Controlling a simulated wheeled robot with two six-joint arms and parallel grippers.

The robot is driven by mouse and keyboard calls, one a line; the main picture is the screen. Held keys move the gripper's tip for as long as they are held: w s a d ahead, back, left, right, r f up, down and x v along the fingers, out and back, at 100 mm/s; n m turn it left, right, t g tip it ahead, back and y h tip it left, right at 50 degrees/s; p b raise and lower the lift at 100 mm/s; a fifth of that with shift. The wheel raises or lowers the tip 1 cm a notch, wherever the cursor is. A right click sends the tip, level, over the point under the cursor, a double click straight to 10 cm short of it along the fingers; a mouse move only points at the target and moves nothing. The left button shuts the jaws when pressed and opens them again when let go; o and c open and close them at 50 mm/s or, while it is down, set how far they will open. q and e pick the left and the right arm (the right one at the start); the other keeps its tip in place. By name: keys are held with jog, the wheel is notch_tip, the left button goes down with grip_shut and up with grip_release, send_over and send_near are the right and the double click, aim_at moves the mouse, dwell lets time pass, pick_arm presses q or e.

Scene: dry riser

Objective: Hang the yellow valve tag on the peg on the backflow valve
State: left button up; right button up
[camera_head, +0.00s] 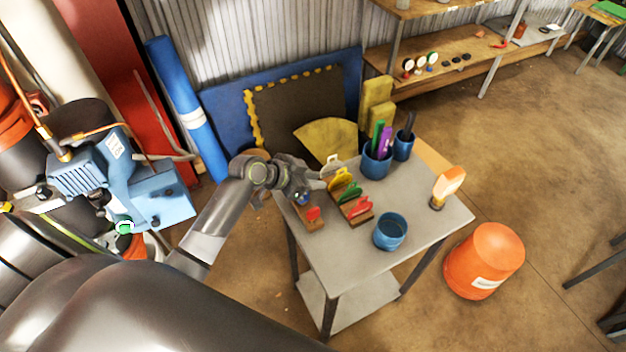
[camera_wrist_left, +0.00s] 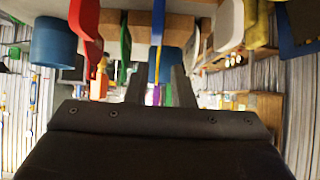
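The yellow valve tag (camera_head: 340,180) stands at the back end of a brown wooden rack on the table, beside a green tag (camera_head: 349,192) and a red tag (camera_head: 360,208). My left gripper (camera_head: 310,188) is over the table's left edge, just left of the yellow tag. In the left wrist view its two fingers (camera_wrist_left: 160,88) are apart, with a blue tag (camera_wrist_left: 163,62) showing beyond the gap. A yellow shape at the upper right there is not clearly the tag. I cannot pick out the backflow valve's peg for certain. My right gripper is not in view.
A second rack (camera_head: 310,222) with red and blue tags is close to my gripper. The grey table (camera_head: 345,258) also holds blue cups (camera_head: 390,232) and an orange-white item (camera_head: 447,187). Blue machinery (camera_head: 160,195) stands left; an orange bucket (camera_head: 484,262) stands right.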

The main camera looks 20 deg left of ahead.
aim_at(334, 180)
pick_arm(q)
jog(key=b+x, duration=0.2)
jog(key=x, duration=0.1)
jog(key=shift+d+f, duration=0.1)
jog(key=shift+f, duration=0.05)
jog(key=shift+b+x, duration=0.45)
jog(key=shift+x, duration=0.35)
jog(key=shift+b+x, duration=0.8)
jog(key=shift+x, duration=0.6)
jog(key=shift+w, duration=0.1)
grip_shut()
jog(key=shift+r, duration=0.3)
